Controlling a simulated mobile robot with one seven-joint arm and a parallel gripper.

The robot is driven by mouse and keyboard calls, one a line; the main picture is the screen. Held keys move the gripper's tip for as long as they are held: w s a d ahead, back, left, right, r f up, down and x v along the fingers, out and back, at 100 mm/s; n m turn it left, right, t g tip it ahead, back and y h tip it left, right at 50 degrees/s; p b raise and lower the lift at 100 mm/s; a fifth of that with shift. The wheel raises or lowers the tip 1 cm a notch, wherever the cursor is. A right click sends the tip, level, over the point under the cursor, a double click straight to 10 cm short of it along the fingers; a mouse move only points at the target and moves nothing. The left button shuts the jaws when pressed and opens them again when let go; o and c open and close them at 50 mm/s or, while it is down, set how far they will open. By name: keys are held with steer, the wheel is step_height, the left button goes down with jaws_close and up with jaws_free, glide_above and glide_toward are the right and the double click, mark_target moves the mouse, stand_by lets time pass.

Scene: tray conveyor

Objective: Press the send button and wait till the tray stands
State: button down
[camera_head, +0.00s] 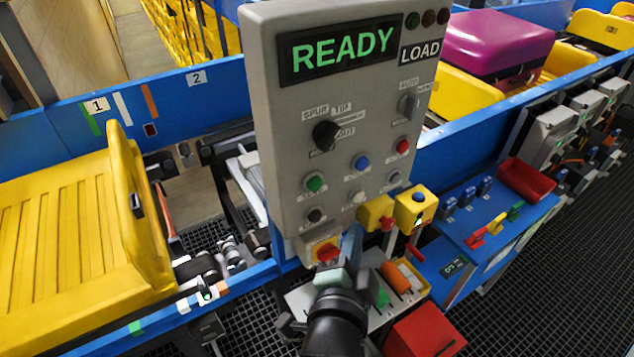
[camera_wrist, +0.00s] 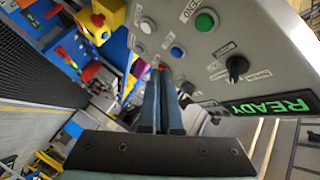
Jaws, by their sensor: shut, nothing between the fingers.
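The grey control panel (camera_head: 345,120) has a display (camera_head: 344,52) reading READY in green, with LOAD beside it. It carries a green button (camera_head: 314,183), a blue button (camera_head: 361,162), a red button (camera_head: 402,146) and several dark or pale ones. My gripper (camera_head: 351,243) is shut and empty, below the panel's lower edge. In the wrist view its fingers (camera_wrist: 162,78) point along the panel, apart from the green button (camera_wrist: 206,21). A ribbed yellow tray (camera_head: 65,215) sits on the left conveyor; its motion cannot be told.
A purple suitcase (camera_head: 497,42) lies in a yellow tray behind. A red bin (camera_head: 424,332) stands at the front.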

mark_target(321, 185)
steer(key=w+a+b, duration=0.2)
steer(key=w+a, duration=0.3)
steer(key=w, duration=0.2)
steer(key=shift+a, duration=0.15)
steer(key=shift+b, duration=0.3)
stand_by(1.8)
steer(key=shift+w+a, duration=0.25)
steer(key=shift+w, duration=0.15)
steer(key=shift+w+a+b, duration=0.3)
steer(key=shift+w+b, duration=0.1)
steer(key=shift+b, duration=0.2)
stand_by(0.7)
steer(key=shift+s, duration=0.1)
steer(key=shift+s+d, duration=0.55)
steer(key=shift+s, duration=0.15)
